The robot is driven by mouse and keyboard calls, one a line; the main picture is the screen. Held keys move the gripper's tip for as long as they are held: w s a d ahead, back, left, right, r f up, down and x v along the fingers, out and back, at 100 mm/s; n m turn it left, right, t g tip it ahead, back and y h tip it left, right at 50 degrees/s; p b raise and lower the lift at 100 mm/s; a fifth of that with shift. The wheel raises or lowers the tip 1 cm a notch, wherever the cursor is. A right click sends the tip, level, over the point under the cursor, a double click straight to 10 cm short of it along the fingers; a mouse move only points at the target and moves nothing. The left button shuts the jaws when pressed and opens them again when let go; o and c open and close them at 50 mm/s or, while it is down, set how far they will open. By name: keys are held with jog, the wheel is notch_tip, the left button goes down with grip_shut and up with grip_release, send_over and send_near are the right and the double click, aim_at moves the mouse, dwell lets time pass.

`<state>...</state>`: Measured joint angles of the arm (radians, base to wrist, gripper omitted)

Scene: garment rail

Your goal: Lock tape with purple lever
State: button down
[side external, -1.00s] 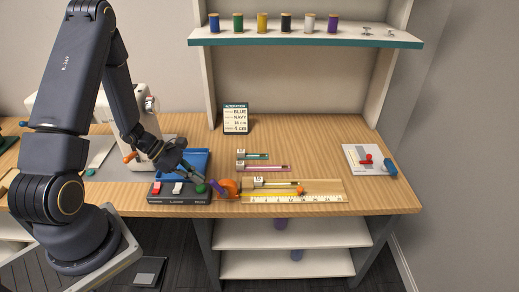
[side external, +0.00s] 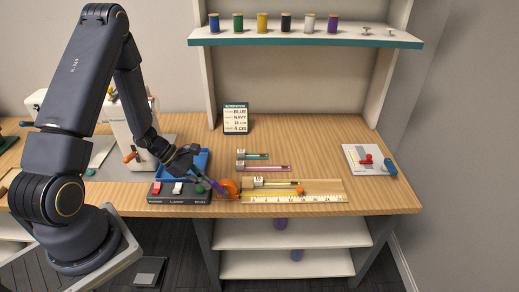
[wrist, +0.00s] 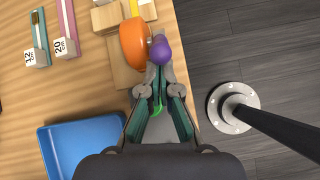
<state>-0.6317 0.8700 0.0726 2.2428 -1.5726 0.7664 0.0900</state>
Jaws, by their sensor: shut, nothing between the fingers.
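The orange tape housing (side external: 230,187) sits at the left end of the wooden ruler board, with the purple lever (side external: 219,188) on its left side. In the wrist view the lever's round purple knob (wrist: 161,50) stands beside the orange housing (wrist: 133,42). My gripper (wrist: 159,72) is shut and empty. Its fingertips are right at the near side of the purple knob, apparently touching or nearly so. In the side view my gripper (side external: 207,181) points down to the right at the lever and partly hides it.
A dark switch box (side external: 180,196) with red and white switches lies below my gripper; its green button (wrist: 158,106) shows beneath the fingers. A blue tray (wrist: 85,145) is close by. The table's front edge is near.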

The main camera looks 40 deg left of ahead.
aim_at(223, 189)
jog(key=shift+w+d+r, duration=0.1)
jog(key=shift+d+r, duration=0.05)
jog(key=shift+r, duration=0.05)
jog(key=g+y, duration=0.1)
jog(key=w+d+r+g+y, duration=0.1)
jog(key=shift+w+d+r+g+y, duration=0.1)
jog(key=shift+w+r+g+y, duration=0.05)
jog(key=shift+g+y, duration=0.2)
jog(key=shift+w+d+r+g+y, duration=0.2)
jog(key=shift+w+d+g+y, duration=0.15)
jog(key=shift+g+y, duration=0.3)
jog(key=shift+w+d+r+g+y, duration=0.15)
jog(key=shift+w+d+g+y, duration=0.2)
jog(key=shift+g+y, duration=0.25)
jog(key=shift+w+d+r, duration=0.1)
jog(key=shift+w+d, duration=0.2)
jog(key=shift+r, duration=0.8)
jog(key=shift+r, duration=0.1)
